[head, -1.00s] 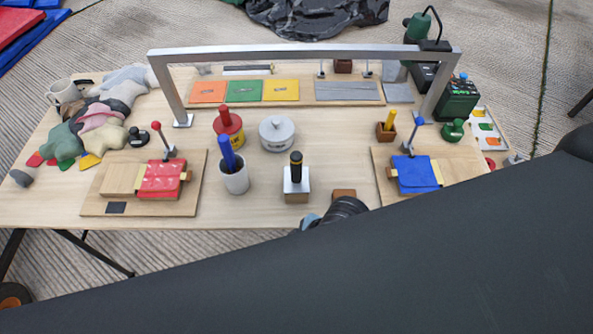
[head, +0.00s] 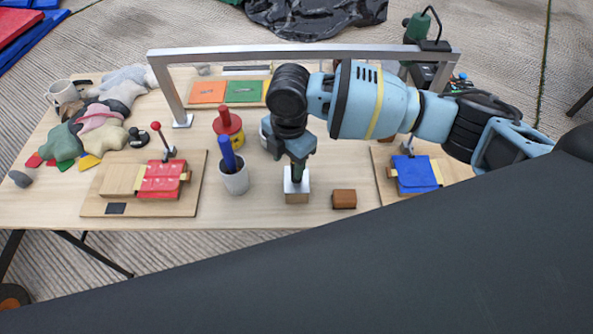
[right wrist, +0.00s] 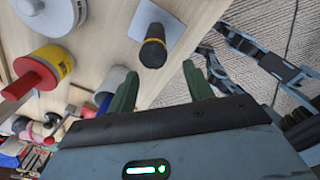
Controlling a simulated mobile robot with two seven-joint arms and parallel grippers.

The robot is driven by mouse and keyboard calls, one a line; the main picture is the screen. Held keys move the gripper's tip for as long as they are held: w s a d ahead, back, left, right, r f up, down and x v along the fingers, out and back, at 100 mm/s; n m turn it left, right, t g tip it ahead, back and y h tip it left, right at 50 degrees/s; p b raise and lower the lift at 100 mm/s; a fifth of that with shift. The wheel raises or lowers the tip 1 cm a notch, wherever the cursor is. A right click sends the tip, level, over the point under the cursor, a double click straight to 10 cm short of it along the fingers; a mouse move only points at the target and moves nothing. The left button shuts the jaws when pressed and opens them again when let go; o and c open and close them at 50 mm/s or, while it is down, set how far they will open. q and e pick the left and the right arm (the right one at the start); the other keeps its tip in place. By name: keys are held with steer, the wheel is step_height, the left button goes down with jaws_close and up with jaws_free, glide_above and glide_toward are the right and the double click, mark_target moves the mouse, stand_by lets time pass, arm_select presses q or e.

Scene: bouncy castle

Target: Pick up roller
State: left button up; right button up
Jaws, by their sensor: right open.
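I take the roller to be the upright black handle with a yellow band, standing on a white plate on a small block; its wheel cannot be made out. It shows in the right wrist view (right wrist: 153,48), just beyond the fingertips. In the head view my right gripper (head: 298,167) points down over it and hides most of the handle; the white-topped block (head: 297,186) shows below. My right gripper (right wrist: 160,80) is open, with its green fingers apart and nothing held between them. My left gripper is not in view.
A white cup with blue handles (head: 235,178) stands close on the left, with a red and yellow can (head: 229,124) behind it. A brown block (head: 344,199) lies to the right. A metal frame (head: 220,54) spans the table behind. The table's front edge is near.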

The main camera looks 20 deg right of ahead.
steer(key=shift+w+d+r, duration=0.8)
steer(key=shift+d, duration=0.05)
steer(key=shift+f, duration=1.35)
steer(key=shift+s+d+f, duration=0.1)
steer(key=shift+d+f, duration=0.05)
steer(key=shift+f, duration=1.15)
steer(key=shift+s+d+f, duration=0.1)
steer(key=shift+d+f, duration=0.05)
steer(key=shift+f, duration=1.15)
steer(key=shift+c, duration=0.3)
steer(key=c, duration=1)
